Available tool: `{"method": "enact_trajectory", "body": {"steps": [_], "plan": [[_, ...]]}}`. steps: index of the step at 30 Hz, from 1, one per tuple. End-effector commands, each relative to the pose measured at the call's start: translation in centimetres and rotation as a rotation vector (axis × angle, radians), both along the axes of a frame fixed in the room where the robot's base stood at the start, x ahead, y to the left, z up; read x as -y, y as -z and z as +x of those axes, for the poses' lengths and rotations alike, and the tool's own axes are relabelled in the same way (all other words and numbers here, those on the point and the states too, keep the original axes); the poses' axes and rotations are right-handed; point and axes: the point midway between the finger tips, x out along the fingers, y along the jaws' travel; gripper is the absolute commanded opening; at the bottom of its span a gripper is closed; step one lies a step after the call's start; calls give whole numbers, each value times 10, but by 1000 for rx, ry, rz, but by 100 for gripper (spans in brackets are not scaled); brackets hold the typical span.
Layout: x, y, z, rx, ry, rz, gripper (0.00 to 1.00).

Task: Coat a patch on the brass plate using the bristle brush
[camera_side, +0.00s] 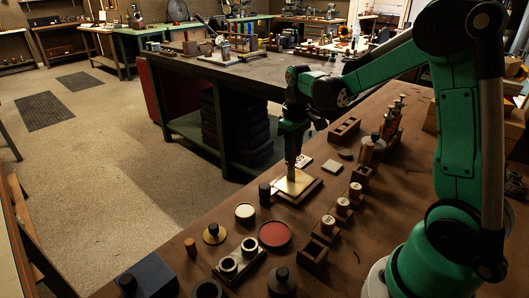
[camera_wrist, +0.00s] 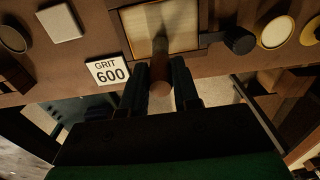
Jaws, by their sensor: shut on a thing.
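The brass plate (camera_side: 300,184) lies in a dark wooden frame on the brown bench in the side view. It also shows at the top of the wrist view (camera_wrist: 187,30), pale gold. My gripper (camera_side: 291,150) points down above the plate, shut on the bristle brush (camera_side: 291,174). In the wrist view the two dark fingers of my gripper (camera_wrist: 160,82) stand either side of the brush's round brown end (camera_wrist: 160,77). The brush is roughly upright over the plate. I cannot tell if its bristles touch the plate, and no coated patch is clearly visible.
A dark cylinder (camera_side: 265,193) stands close left of the plate. A red round dish (camera_side: 275,234) and a cream round dish (camera_side: 245,212) are nearer the camera. A "GRIT 600" card (camera_wrist: 108,71) lies beside the plate. Wooden blocks with capped jars (camera_side: 328,224) stand to the right.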

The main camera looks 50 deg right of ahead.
Motion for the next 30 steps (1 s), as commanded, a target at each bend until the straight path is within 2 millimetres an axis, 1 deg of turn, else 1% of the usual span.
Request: {"method": "enact_trajectory", "body": {"steps": [3, 17, 30], "plan": [[-12, 0, 0, 0, -3, 0, 0], [-53, 0, 0, 0, -2, 1, 0], [-13, 0, 0, 0, 4, 0, 0]]}}
